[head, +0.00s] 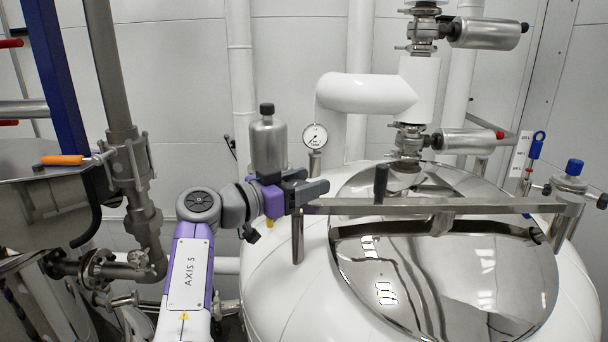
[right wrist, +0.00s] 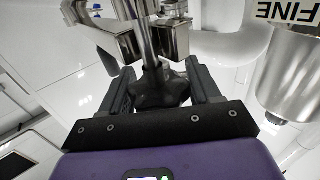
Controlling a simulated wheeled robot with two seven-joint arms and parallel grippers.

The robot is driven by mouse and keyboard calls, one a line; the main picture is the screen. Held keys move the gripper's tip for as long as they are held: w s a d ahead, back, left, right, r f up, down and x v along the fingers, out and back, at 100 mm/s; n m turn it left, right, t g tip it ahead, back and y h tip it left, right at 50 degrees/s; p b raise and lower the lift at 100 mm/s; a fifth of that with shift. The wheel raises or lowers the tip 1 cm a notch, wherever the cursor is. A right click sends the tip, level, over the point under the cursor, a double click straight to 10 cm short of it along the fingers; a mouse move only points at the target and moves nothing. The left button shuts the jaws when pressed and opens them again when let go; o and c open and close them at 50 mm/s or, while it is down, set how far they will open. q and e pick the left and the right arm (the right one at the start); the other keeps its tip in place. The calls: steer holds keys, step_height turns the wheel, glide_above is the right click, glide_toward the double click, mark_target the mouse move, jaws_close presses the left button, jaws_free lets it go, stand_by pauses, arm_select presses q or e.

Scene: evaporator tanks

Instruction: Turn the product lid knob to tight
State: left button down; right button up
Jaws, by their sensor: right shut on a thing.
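The product lid (head: 440,275) is a polished steel oval on the white tank, with a steel bar (head: 450,206) across it. My right gripper (head: 312,183) is at the bar's left end. In the right wrist view, its two dark fingers stand either side of a black lobed knob (right wrist: 160,92) on a steel stem. The right gripper is shut on this knob. In the head view the fingers and gripper body hide the knob. My left gripper is not in view.
A steel cylinder with a black cap (head: 268,145) shows just above my right wrist. A pressure gauge (head: 315,136) and a white bent pipe (head: 365,93) rise behind the gripper. Steel pipework (head: 130,165) stands left of my arm. The space above the lid's front is clear.

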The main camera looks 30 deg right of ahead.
steer(key=shift+s+m+g, duration=0.1)
steer(key=shift+m+g, duration=0.6)
steer(key=shift+g, duration=0.4)
steer(key=o, duration=0.9)
steer(key=shift+o, duration=0.2)
steer(key=a, duration=0.7)
steer(key=shift+a, duration=0.35)
